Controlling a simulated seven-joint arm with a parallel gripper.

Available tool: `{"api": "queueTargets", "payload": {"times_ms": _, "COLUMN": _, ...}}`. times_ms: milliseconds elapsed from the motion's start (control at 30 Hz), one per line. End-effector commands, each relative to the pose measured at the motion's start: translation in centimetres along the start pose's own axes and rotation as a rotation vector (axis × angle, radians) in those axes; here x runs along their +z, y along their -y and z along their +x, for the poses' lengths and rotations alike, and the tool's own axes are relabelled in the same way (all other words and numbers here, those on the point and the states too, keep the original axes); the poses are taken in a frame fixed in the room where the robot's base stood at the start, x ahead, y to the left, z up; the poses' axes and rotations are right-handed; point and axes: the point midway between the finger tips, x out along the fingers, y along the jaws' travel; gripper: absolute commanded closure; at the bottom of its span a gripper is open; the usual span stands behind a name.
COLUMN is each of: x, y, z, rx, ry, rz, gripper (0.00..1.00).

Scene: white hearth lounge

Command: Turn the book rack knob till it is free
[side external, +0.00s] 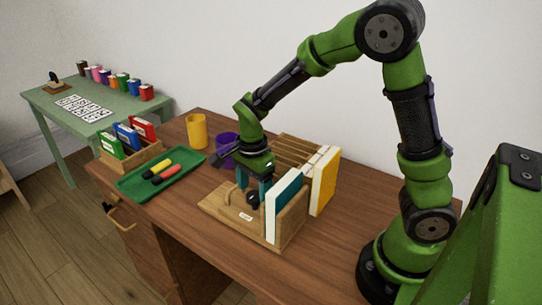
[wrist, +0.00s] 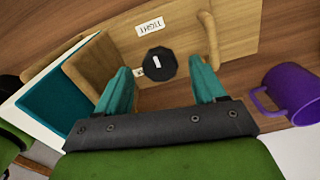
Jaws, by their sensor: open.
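The knob also shows in the side view (side external: 252,198), partly hidden by my fingers. My gripper (wrist: 165,75) is open, pointing down over the rack. Its teal fingers stand on either side of the knob, with gaps visible in the wrist view. A curved wooden handle (wrist: 209,38) is near the right finger.
A purple mug (wrist: 292,95) stands close behind the rack, and a yellow cup (side external: 197,131) is farther left. A green tray (side external: 135,187) with markers and a wooden holder (side external: 125,160) of coloured boxes are at the desk's left.

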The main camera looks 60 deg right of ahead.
Motion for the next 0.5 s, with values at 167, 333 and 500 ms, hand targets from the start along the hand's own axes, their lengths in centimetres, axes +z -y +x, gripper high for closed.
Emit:
{"api": "queueTargets", "payload": {"times_ms": 167, "x": 0.01, "y": 0.0, "z": 1.31, "rx": 0.0, "ry": 0.0, "rz": -0.001, "gripper": 0.3}}
{"api": "queueTargets", "payload": {"times_ms": 333, "x": 0.02, "y": 0.01, "z": 1.48, "rx": -0.001, "ry": 0.001, "rz": 0.0, "gripper": 0.3}}
{"api": "queueTargets", "payload": {"times_ms": 500, "x": 0.01, "y": 0.01, "z": 1.45, "rx": -0.001, "ry": 0.001, "rz": -0.001, "gripper": 0.37}}
